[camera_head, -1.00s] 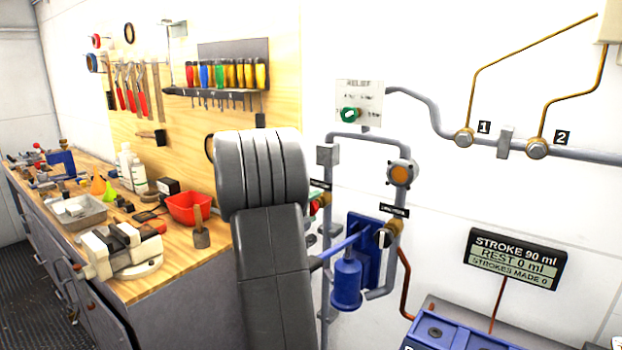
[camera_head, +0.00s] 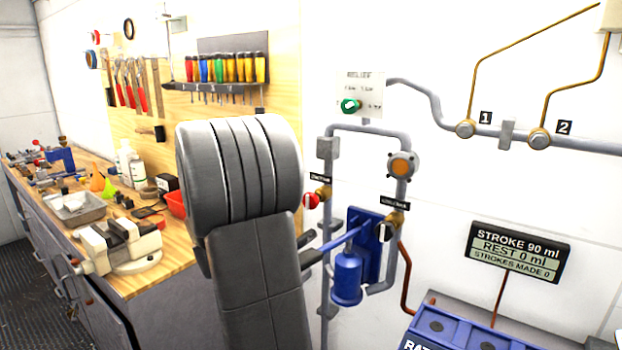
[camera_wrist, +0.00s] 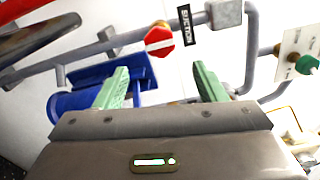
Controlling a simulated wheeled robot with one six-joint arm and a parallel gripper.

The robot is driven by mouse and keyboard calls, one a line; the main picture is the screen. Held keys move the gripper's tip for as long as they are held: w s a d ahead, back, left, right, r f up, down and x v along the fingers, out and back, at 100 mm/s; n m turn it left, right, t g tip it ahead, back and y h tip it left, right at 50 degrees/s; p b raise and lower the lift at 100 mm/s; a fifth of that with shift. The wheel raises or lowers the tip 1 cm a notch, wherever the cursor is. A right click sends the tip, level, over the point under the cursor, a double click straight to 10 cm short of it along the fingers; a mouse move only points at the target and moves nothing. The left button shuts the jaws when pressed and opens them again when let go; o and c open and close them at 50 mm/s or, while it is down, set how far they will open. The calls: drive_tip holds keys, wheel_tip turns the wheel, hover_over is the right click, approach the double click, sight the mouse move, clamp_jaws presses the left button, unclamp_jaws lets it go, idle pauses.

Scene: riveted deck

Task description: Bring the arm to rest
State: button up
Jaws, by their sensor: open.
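My gripper (camera_wrist: 163,88) shows in the wrist view with two green fingers spread apart and nothing between them. Past the fingers are the blue pump (camera_wrist: 82,103), the red octagonal knob (camera_wrist: 159,41) beside the SUCTION label, and grey pipes. The fingers look apart from these, though the exact gap cannot be told. In the head view my grey arm stands in the middle foreground and my gripper is hidden behind it. The blue hand pump (camera_head: 347,277) with its lever and the red suction knob (camera_head: 311,201) show just right of the arm.
A workbench (camera_head: 150,282) with a vise (camera_head: 122,247), a grey tray (camera_head: 77,209) and a red bin (camera_head: 176,204) is at left. Pipes run along the wall. A display (camera_head: 514,252) reads "STROKE 90 ml, REST 0 ml, STROKES MADE 0". A blue box (camera_head: 455,333) stands lower right.

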sight(307, 204)
drive_tip(key=p+x, duration=0.2)
drive_tip(key=x, duration=0.9)
drive_tip(key=shift+w+d, duration=0.1)
drive_tip(key=shift+w, duration=0.05)
drive_tip(key=shift+m, duration=1.1)
drive_tip(key=m, duration=0.3)
drive_tip(key=shift+b, duration=0.4)
drive_tip(key=m+p, duration=0.1)
drive_tip(key=m, duration=0.3)
drive_tip(key=m+p, duration=0.4)
drive_tip(key=m, duration=0.1)
drive_tip(key=shift+a, duration=0.25)
drive_tip(key=m+p, duration=0.2)
drive_tip(key=p, duration=0.2)
drive_tip(key=shift+m, duration=0.4)
drive_tip(key=shift+m+p, duration=0.5)
drive_tip(key=shift+p, duration=0.2)
drive_tip(key=shift+f, duration=0.15)
